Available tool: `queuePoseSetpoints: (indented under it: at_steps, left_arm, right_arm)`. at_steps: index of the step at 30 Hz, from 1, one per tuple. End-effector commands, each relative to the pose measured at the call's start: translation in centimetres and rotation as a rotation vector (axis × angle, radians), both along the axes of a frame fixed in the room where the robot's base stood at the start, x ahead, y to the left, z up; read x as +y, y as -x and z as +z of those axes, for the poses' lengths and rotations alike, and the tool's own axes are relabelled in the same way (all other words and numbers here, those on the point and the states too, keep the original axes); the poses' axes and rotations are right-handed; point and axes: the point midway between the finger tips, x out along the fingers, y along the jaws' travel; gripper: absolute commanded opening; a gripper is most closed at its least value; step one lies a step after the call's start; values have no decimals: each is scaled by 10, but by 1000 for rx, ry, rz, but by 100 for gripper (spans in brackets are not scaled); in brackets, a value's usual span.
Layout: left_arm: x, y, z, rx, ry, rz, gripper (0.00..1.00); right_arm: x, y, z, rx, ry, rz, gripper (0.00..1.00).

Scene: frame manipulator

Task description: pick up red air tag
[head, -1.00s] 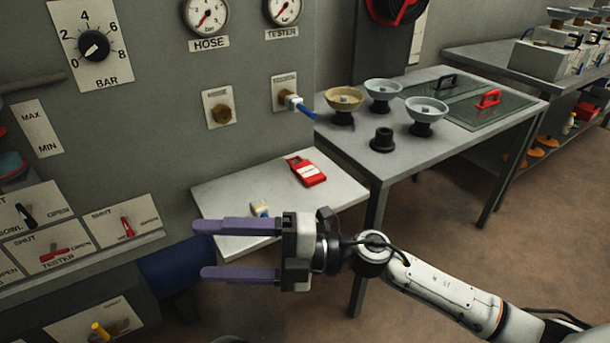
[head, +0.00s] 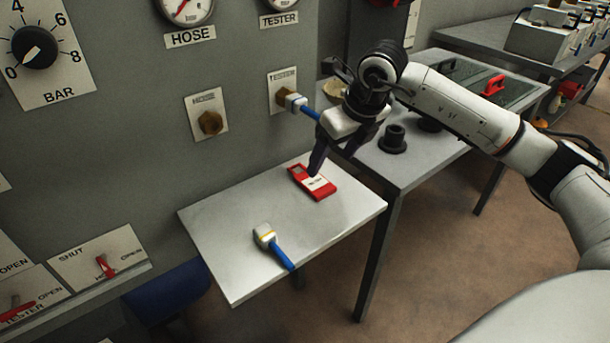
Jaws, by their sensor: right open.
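The red air tag (head: 322,187) lies flat on the small white shelf (head: 225,225), with a white label on its face. My right gripper (head: 318,168) is above the tag and points down, with its dark purple fingers close to the tag's upper part. The fingers overlap in this view, and the gripper is open. I cannot tell whether the fingertips touch the tag. My left gripper is not in view.
A blue hose end with a pale connector (head: 265,236) lies on the shelf's front part. Another blue hose connector (head: 293,103) sticks out of the panel near my right wrist. A metal table (head: 395,168) with a black knob (head: 393,140) stands right of the shelf.

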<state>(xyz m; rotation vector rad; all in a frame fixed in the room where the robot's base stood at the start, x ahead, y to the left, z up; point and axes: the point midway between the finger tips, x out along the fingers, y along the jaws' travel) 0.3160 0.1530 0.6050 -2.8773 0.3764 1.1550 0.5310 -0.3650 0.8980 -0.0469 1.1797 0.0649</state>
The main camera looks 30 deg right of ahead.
Motion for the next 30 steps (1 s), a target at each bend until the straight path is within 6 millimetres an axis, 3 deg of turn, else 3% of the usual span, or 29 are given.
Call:
queuePoseSetpoints:
  at_steps: [3, 7, 19, 28, 30]
  left_arm:
    - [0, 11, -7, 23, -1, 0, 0]
    - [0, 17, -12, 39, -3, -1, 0]
    - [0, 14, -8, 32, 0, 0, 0]
    - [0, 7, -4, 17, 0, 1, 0]
    - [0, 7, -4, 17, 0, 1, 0]
  right_arm:
    - [2, -6, -19, 4, -2, 1, 69]
    - [2, -11, -30, 1, -2, 3, 69]
    - [8, -25, -76, 3, -3, 2, 69]
    - [8, -28, -82, 0, -2, 4, 69]
    - [8, -27, -82, 0, -2, 4, 60]
